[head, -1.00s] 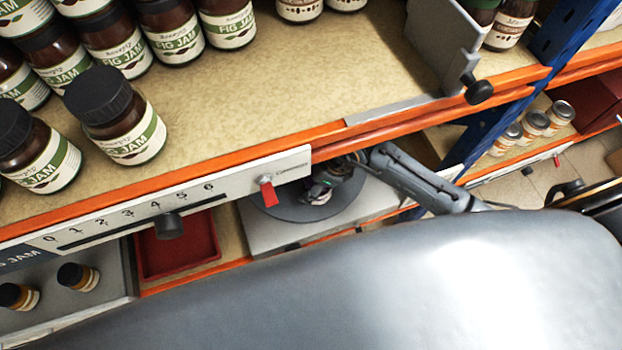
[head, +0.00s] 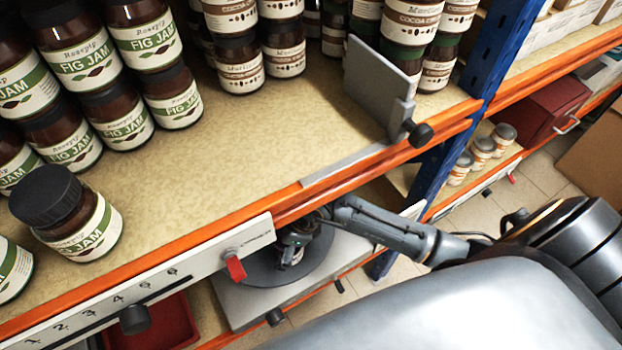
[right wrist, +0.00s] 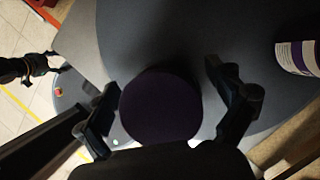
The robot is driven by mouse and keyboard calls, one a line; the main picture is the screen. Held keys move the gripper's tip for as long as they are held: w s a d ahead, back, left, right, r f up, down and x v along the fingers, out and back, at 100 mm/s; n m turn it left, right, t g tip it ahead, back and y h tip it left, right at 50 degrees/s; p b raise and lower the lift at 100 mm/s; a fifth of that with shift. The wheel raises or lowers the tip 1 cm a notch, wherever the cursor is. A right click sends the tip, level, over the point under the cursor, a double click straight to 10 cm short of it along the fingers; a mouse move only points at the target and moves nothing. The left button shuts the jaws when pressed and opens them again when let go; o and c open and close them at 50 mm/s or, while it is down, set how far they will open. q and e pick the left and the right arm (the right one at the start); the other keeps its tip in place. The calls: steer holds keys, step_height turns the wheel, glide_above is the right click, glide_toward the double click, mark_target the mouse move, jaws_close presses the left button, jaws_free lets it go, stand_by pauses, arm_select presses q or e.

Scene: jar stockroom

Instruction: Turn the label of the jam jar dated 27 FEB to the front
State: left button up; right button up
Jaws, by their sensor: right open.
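My right gripper (head: 296,246) is low over a dark round turntable (head: 262,268) on the lower shelf. In the right wrist view its two fingers (right wrist: 162,82) are open, one on each side of a jar's round dark purple lid (right wrist: 160,108). I cannot tell whether they touch it. In the head view only a small pale part of this jar shows under the gripper. Its label and date cannot be read. A dark arm end (right wrist: 30,68), perhaps my left gripper, shows at the left edge of the wrist view; its jaws are unclear.
A jar with a white and purple label (right wrist: 296,55) is at the right of the wrist view. Above the turntable, an orange shelf edge (head: 330,182) carries fig jam jars (head: 75,220) and a grey divider (head: 378,88). A red tray (head: 165,325) is left of the turntable.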

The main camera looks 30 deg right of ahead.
steer(key=shift+d+r, duration=0.15)
steer(key=shift+r, duration=0.25)
steer(key=shift+s+d+r, duration=0.25)
steer(key=shift+d+r, duration=0.15)
steer(key=shift+r, duration=0.1)
steer(key=shift+s+d+r, duration=0.2)
steer(key=shift+d+r, duration=0.15)
steer(key=shift+r, duration=0.15)
steer(key=s+d, duration=0.6)
steer(key=d, duration=0.3)
steer(key=shift+d, duration=0.2)
steer(key=shift+w, duration=0.1)
steer(key=shift+c, duration=1)
